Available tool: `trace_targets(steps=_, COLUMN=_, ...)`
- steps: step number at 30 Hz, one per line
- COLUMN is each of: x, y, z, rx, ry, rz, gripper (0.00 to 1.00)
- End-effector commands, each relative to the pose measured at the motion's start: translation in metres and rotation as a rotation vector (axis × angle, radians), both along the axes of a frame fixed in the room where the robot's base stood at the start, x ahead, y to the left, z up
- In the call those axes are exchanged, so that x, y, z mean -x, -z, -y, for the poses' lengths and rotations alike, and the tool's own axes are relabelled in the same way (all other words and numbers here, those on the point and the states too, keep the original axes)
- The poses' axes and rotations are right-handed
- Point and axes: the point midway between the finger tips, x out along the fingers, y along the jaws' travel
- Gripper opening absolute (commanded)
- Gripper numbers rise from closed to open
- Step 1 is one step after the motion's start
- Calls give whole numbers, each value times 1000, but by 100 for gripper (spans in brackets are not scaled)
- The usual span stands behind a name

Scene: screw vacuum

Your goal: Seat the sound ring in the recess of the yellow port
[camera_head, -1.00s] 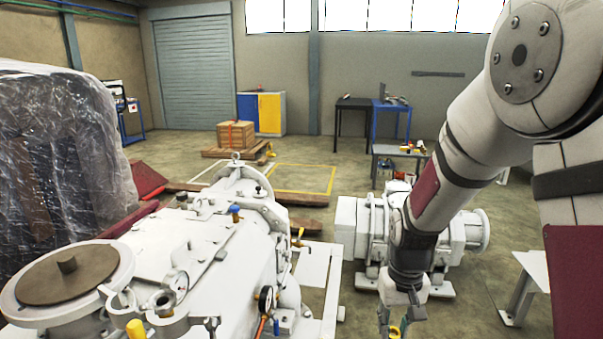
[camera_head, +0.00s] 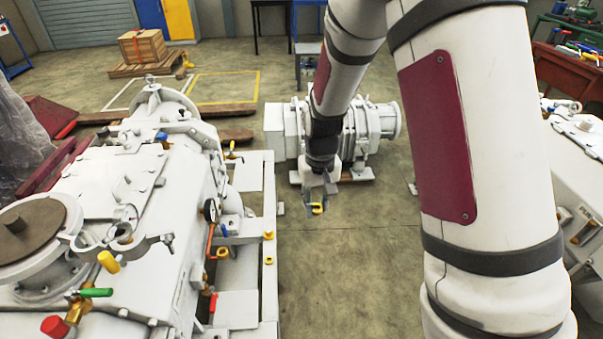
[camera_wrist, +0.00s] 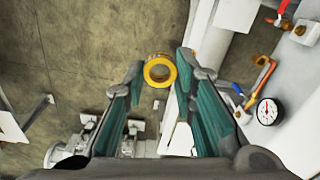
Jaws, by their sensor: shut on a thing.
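My gripper (camera_head: 320,192) hangs over the floor to the right of the big white pump, with the far white machine behind it. Its teal-padded fingers (camera_wrist: 160,66) are shut on a yellow ring (camera_wrist: 148,72). The ring is at the fingertips, its open hole facing the wrist camera. In the head view the ring (camera_head: 317,208) shows as a small yellow spot below the fingers. A yellow cylindrical piece (camera_head: 108,262) stands on the near part of the pump, left of my gripper. I cannot tell whether it is the yellow port, and no recess is clear.
The white pump (camera_head: 120,185) fills the left, with a gauge (camera_head: 210,211), a green handle (camera_head: 95,292) and a red knob (camera_head: 54,326). A second white machine (camera_head: 375,130) stands behind my gripper. Bare floor (camera_head: 340,280) lies in front. White equipment (camera_head: 580,150) is at right.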

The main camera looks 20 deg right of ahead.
Motion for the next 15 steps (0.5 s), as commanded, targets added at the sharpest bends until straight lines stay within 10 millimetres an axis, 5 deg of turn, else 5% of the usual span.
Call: trace_targets(steps=15, x=-47, y=-116, z=-113, rx=-262, ry=435, rz=401, gripper=10)
